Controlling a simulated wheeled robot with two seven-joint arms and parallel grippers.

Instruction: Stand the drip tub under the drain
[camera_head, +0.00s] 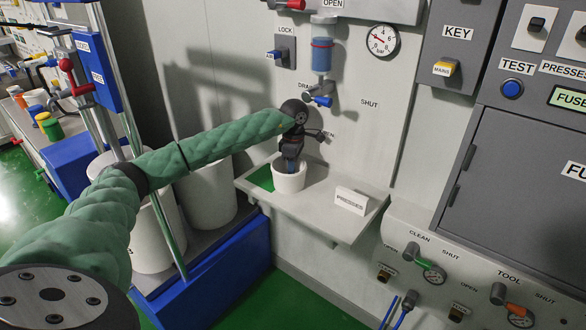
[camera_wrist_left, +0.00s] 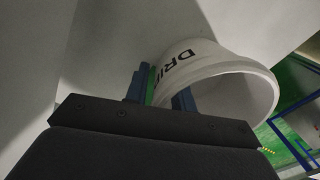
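The drip tub (camera_head: 289,181) is a white, upright, open-topped tub on the small wall shelf, beside and partly over a green patch (camera_head: 262,178). In the left wrist view the tub (camera_wrist_left: 215,70) shows black lettering beginning "DRI". My left gripper (camera_head: 291,163) points down at its rim. Its blue fingers (camera_wrist_left: 162,92) straddle the tub wall, with a visible gap beside the wall, so they look open. Whether the tub rests fully on the shelf is hard to tell. The drain tap (camera_head: 319,99) with a blue handle is on the wall, above and right of the tub. My right gripper is not in view.
The shelf (camera_head: 318,213) has free room to the right of the tub, up to a small "PRESSES" sign (camera_head: 351,201). A sight glass (camera_head: 322,55) hangs above the drain. White drums (camera_head: 208,192) stand left on a blue base. A valve panel (camera_head: 470,270) is at lower right.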

